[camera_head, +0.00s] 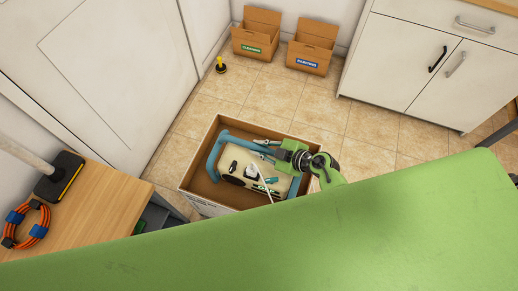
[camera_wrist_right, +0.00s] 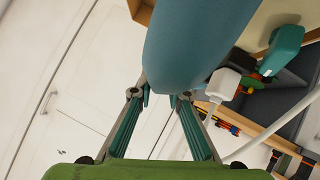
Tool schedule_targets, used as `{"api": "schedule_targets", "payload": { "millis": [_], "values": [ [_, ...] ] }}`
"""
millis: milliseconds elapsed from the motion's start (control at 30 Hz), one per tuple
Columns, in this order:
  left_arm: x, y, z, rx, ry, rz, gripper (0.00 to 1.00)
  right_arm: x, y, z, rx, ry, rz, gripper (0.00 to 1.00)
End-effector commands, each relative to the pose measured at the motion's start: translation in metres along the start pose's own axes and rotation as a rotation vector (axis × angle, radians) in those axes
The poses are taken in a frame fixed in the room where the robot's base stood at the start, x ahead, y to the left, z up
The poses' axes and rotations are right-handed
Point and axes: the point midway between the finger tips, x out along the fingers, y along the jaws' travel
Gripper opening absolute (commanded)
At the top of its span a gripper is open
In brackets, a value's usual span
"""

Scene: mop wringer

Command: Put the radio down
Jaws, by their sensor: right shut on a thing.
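The radio (camera_head: 217,152) shows in the head view as a thick teal tube frame around a pale panel with small white, teal and dark parts and a thin white rod. It lies within the outline of an open brown box (camera_head: 196,165) on the floor; whether it rests on the bottom or hangs above it, I cannot tell. My right gripper (camera_head: 266,150) is at the frame's far right part. In the right wrist view, the right gripper (camera_wrist_right: 160,95) has its fingertips against the big teal tube (camera_wrist_right: 200,40) and is shut on it. My left gripper is out of view.
Two open cardboard boxes, one with a green label (camera_head: 254,48) and one with a blue label (camera_head: 308,63), stand by the back wall. A yellow-and-black item (camera_head: 220,65) stands nearby. White cabinets (camera_head: 420,60) are at right. A wooden top (camera_head: 95,210) at left holds an orange cable (camera_head: 33,232).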

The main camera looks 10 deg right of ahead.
Motion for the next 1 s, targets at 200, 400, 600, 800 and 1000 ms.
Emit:
{"api": "schedule_targets", "payload": {
  "millis": [200,400,600,800,1000],
  "values": [
    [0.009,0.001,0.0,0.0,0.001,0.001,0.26,0.01,-0.005,0.009,0.002,0.009,0.004,0.0],
    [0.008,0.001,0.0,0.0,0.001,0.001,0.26,0.01,-0.006,0.009,0.001,0.008,0.003,0.0],
    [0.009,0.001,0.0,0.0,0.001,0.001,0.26,0.01,-0.011,0.014,0.001,-0.001,-0.006,0.32],
    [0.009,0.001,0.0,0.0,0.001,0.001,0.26,0.009,-0.01,0.014,0.001,-0.001,-0.005,0.32],
    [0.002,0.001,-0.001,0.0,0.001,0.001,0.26,-0.012,-0.009,0.014,0.0,-0.003,-0.005,0.32]
  ]
}}
